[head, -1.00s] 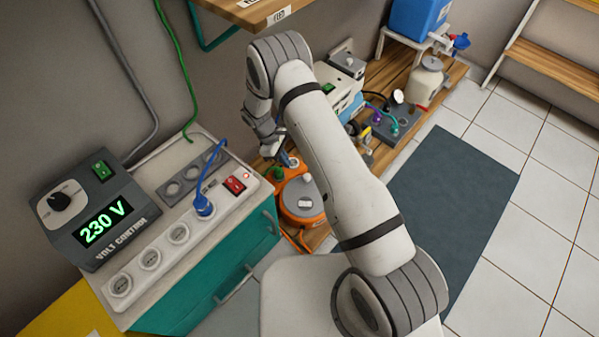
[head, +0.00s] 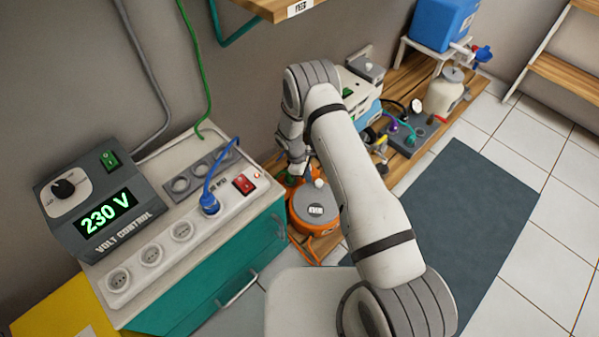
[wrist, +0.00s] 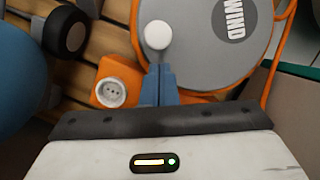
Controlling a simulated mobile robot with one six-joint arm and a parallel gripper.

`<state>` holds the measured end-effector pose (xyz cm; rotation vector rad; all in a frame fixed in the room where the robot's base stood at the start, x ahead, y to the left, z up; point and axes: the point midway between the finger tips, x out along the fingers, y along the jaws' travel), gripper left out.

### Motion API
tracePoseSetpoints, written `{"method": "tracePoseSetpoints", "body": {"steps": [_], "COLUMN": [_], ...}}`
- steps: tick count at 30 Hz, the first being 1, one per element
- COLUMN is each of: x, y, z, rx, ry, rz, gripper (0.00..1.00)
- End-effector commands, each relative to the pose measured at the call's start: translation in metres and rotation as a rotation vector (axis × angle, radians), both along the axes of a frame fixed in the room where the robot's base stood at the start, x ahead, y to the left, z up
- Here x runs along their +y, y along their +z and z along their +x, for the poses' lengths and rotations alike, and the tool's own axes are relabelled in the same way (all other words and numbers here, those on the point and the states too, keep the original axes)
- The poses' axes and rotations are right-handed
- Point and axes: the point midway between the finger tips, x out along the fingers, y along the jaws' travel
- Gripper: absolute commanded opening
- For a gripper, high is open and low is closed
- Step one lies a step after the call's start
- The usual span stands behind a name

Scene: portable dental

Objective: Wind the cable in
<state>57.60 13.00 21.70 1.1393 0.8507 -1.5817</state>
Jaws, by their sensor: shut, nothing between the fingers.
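The cable reel is orange with a grey disc (head: 312,208) on top. In the wrist view the disc (wrist: 205,55) carries the word WIND and a round white knob (wrist: 158,34). The knob also shows in the head view (head: 319,183). My gripper (wrist: 158,72) is shut and empty, its blue fingertips just below the knob in the wrist picture; I cannot tell whether they touch it. An orange socket block (wrist: 113,92) sits left of the fingers. An orange cable (head: 305,245) shows beside the reel in the head view.
A power strip (head: 150,254) with a blue plug (head: 209,203) tops the teal cabinet (head: 215,290) beside the reel. A volt control box (head: 95,205) reads 230 V. A small gauge unit (head: 415,135) stands beyond on the wooden platform. A dark mat (head: 465,215) lies on clear floor.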

Motion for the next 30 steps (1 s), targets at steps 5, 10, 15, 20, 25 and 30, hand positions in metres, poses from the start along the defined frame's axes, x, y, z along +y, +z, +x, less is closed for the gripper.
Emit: {"method": "tracePoseSetpoints", "body": {"steps": [5, 10, 15, 20, 25, 30], "x": [-0.0087, -0.0091, -0.0103, -0.0101, -0.0122, -0.0139], "y": [-0.0013, -0.0009, -0.0009, -0.0013, -0.0012, -0.0012], "z": [-0.0029, -0.0031, -0.0034, -0.0027, -0.0019, -0.0015], "rx": [0.0, 0.0, 0.001, 0.0, 0.001, 0.001], "ry": [0.0, 0.001, 0.002, -0.018, -0.052, -0.077], "rz": [0.0, 0.0, 0.0, 0.0, 0.0, 0.0], "gripper": [0.0, 0.0, 0.0, 0.0, 0.0, 0.0]}}
